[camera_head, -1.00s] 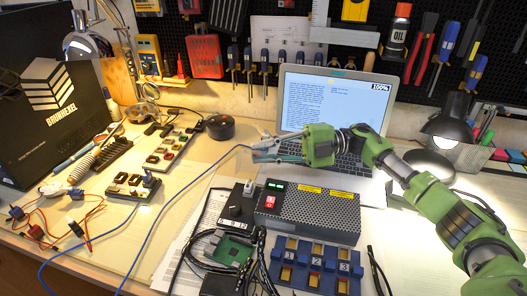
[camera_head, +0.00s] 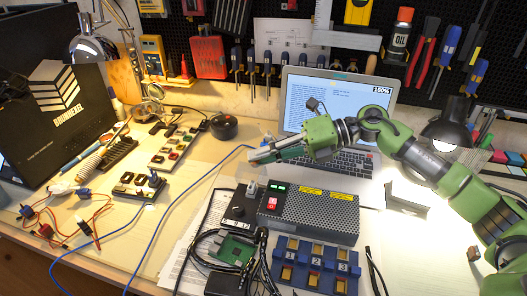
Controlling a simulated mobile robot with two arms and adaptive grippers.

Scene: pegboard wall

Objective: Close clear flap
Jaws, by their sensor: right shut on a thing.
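The clear flap cannot be made out in this view. A black power box (camera_head: 318,214) with a perforated top, green lights and a red switch (camera_head: 272,202) stands at the middle front. My right gripper (camera_head: 254,158) reaches in from the right, behind and above this box, in front of the laptop. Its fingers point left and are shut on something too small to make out. A blue cable (camera_head: 205,173) runs up to its fingertips; whether they hold it is unclear. My left gripper is not in view.
A small black box (camera_head: 243,207) with a lever, a green circuit board (camera_head: 237,249) and a blue numbered tray (camera_head: 288,270) stand close by the power box. A laptop (camera_head: 335,104) is behind my right arm.

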